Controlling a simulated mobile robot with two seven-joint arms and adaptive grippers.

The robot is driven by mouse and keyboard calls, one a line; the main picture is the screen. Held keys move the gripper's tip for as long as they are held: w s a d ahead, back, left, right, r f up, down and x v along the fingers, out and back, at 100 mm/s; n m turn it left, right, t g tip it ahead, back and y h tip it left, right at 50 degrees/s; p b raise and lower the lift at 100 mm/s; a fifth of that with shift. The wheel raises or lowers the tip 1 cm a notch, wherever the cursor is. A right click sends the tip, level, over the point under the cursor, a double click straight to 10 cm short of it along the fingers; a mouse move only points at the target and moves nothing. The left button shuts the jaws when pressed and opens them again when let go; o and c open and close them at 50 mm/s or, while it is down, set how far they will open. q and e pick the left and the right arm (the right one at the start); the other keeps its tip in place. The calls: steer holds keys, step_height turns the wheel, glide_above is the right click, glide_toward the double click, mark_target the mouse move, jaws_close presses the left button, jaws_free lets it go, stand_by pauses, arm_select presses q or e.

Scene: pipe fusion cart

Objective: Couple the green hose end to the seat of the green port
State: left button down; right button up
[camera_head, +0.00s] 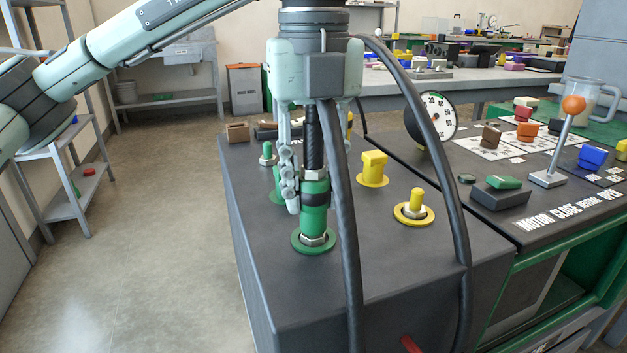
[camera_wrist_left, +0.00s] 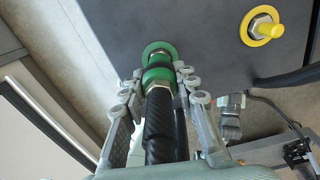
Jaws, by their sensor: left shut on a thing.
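The green hose end (camera_head: 315,212) hangs upright in my left gripper (camera_head: 308,190), with the black hose rising from it between the fingers. The left gripper points straight down and is shut on the hose end. The green port (camera_head: 301,244), a green ring with a metal nut, is directly below. The hose end's lower rim is at the nut; I cannot tell whether it is fully seated. In the left wrist view the hose end (camera_wrist_left: 158,74) lines up closely with the green port ring (camera_wrist_left: 152,47). My right gripper is not in view.
A yellow port (camera_head: 415,207) and a yellow capped fitting (camera_head: 373,168) stand to the right on the dark cart top (camera_head: 270,265). Another green fitting (camera_head: 267,154) is partly behind the gripper. Black hose loops (camera_head: 435,150) arch down in front. An orange-knobbed lever (camera_head: 573,104) stands farther right.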

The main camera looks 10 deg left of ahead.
arm_select(q)
steer(key=shift+f, duration=0.3)
steer(key=c, duration=1.1)
jaws_free()
steer(key=shift+o, duration=0.2)
step_height(320, 180, up, 12)
steer(key=shift+r, duration=0.1)
